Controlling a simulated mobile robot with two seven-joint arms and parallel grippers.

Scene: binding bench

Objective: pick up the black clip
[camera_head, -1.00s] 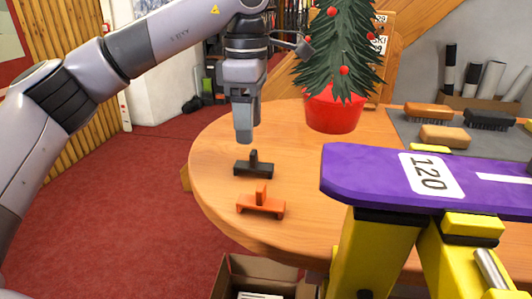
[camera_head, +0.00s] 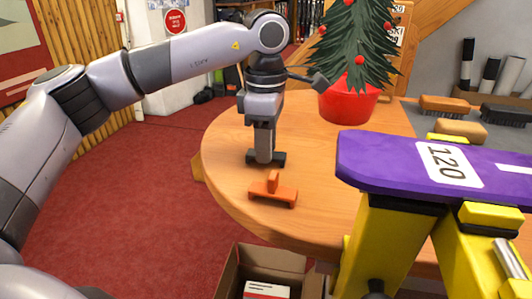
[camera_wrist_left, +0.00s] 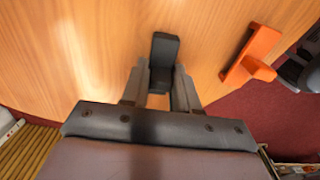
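The black clip (camera_head: 280,159) lies on the round wooden table, its base partly hidden behind my left gripper (camera_head: 264,160). In the left wrist view, the clip (camera_wrist_left: 164,48) shows between and beyond the two fingertips of the left gripper (camera_wrist_left: 160,75). The fingers stand apart, one on each side of the clip's upright part; whether they touch it is hard to tell. An orange clip (camera_head: 273,193) lies just in front of the black one, and it also shows at the right in the left wrist view (camera_wrist_left: 250,55). My right gripper is not in view.
A purple beam marked 120 (camera_head: 400,165) on yellow legs stands close at the right. A small tree in a red pot (camera_head: 348,104) stands behind on the table (camera_head: 225,150). An open cardboard box (camera_head: 231,272) is below the table's front edge. Brushes lie far right.

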